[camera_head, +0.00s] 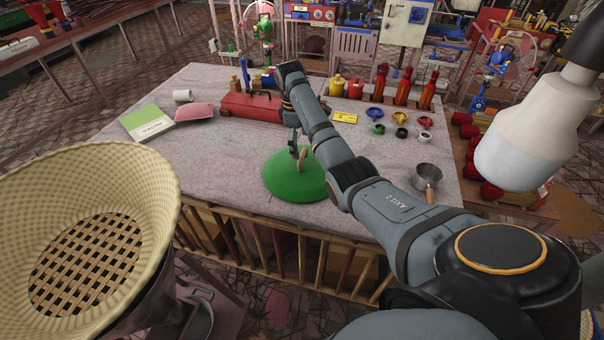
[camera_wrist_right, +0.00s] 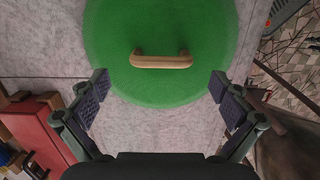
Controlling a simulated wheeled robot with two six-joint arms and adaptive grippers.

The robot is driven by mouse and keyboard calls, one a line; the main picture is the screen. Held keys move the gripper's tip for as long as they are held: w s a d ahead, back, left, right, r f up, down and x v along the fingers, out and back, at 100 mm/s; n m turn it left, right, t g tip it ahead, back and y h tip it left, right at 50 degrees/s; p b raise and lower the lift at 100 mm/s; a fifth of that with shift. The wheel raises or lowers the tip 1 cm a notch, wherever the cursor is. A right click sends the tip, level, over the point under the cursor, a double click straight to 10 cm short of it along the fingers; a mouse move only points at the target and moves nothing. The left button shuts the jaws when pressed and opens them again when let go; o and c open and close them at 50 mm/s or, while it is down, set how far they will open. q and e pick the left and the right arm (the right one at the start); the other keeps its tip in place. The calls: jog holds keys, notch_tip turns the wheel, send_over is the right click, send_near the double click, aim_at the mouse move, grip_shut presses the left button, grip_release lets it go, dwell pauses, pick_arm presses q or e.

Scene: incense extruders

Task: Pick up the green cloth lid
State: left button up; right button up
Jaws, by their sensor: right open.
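The green cloth lid (camera_head: 294,180) lies on the table near its front edge in the head view. It is a round green disc with a tan wooden handle (camera_wrist_right: 161,60) standing up at its middle. My right gripper (camera_head: 297,148) is above the lid, by the handle. In the right wrist view my right gripper (camera_wrist_right: 159,87) is open, its two pads wide apart on either side of the handle and a little short of it. Nothing is between the pads. My left gripper is not in view.
The grey table (camera_head: 225,165) also holds a red toolbox (camera_head: 250,106), a green book (camera_head: 146,123), a pink cloth (camera_head: 194,112), a metal pot (camera_head: 428,176) and several small colored funnels. A large woven basket (camera_head: 150,195) stands at the left front. Bare table surrounds the lid.

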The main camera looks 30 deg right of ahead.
aim_at(303, 153)
jog(key=shift+s+f+p, duration=0.3)
jog(key=shift+f+p, duration=0.3)
notch_tip(303, 153, down, 3)
jog(key=shift+s+d+r, duration=0.1)
jog(key=shift+f, duration=0.4)
jog(key=c, duration=1.7)
jog(key=shift+o, duration=0.2)
notch_tip(303, 153, up, 6)
jog(key=shift+r, duration=0.2)
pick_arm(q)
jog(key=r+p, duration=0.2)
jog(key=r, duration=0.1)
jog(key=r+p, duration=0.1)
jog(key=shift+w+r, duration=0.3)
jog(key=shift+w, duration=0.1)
pick_arm(e)
notch_tip(303, 153, up, 4)
jog(key=shift+f, duration=0.1)
